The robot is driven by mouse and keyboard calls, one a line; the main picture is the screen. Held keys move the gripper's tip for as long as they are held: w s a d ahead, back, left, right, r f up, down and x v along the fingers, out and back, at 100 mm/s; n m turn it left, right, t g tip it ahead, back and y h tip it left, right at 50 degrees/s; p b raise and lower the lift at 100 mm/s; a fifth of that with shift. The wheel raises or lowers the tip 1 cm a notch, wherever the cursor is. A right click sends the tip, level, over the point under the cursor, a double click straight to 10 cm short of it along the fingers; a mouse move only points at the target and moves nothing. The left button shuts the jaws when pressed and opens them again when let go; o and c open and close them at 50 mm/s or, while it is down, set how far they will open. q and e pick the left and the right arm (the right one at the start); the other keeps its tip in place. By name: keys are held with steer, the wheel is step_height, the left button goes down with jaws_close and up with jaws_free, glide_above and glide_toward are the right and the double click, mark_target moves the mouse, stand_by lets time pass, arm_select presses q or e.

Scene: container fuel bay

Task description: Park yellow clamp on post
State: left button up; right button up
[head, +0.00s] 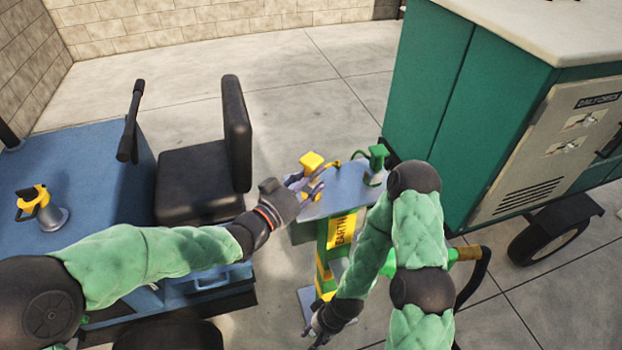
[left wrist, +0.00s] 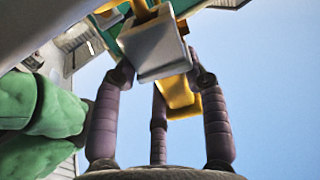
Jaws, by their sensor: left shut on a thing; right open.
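The yellow clamp (head: 312,161) is in my left gripper (head: 304,187), over the left part of the post's grey top plate (head: 343,198). I cannot tell whether the clamp touches the plate. In the left wrist view my left gripper's dark jointed fingers (left wrist: 165,95) are closed around the clamp, whose yellow part (left wrist: 181,99) shows between them. The post (head: 325,262) is green and yellow with a yellow EARTH label. My right gripper (head: 320,333) is open and empty, low beside the post, partly cut off by the frame's bottom.
A green clamp (head: 378,157) stands at the right of the post top. A green cabinet (head: 440,80) on wheels is at the right. A blue vehicle (head: 85,180) with a black seat (head: 198,180) and a yellow-black device (head: 38,205) is at the left. Concrete floor is clear behind.

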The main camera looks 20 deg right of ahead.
arm_select(q)
steer(key=shift+f+b, duration=0.45)
stand_by(0.6)
steer(key=o, duration=1.4)
steer(key=shift+a, duration=0.1)
steer(key=v, duration=1.1)
steer(key=shift+s+a, duration=0.25)
steer(key=shift+s, duration=0.1)
